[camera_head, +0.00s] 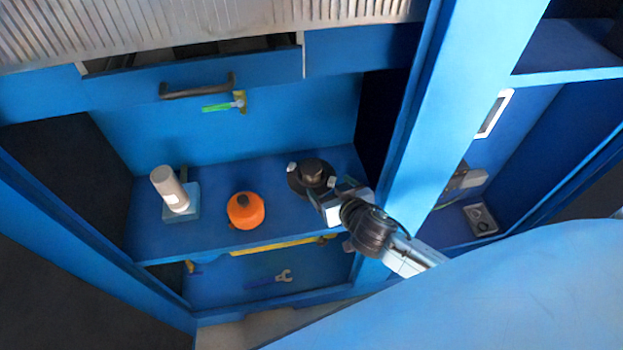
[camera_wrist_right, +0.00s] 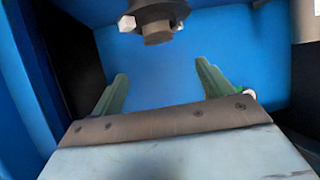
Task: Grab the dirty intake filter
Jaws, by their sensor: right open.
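A dark round part (camera_head: 311,173) with a raised hub and pale bolt-like bits sits on the blue shelf. It also shows at the top of the right wrist view (camera_wrist_right: 156,14), ahead of the fingertips. A beige cylinder (camera_head: 169,186) leans on a blue-grey block at the shelf's left. I cannot tell for certain which of these is the dirty intake filter. My right gripper (camera_head: 328,190) is beside the dark part, at its near right side. In the right wrist view its two green fingers (camera_wrist_right: 160,82) are apart with nothing between them. My left gripper is not in view.
An orange rounded container (camera_head: 246,210) stands on the shelf (camera_head: 215,170) between the cylinder and the dark part. A blue post (camera_head: 440,110) rises close right of my gripper. A drawer handle (camera_head: 197,87) is above. A wrench (camera_head: 272,279) lies below.

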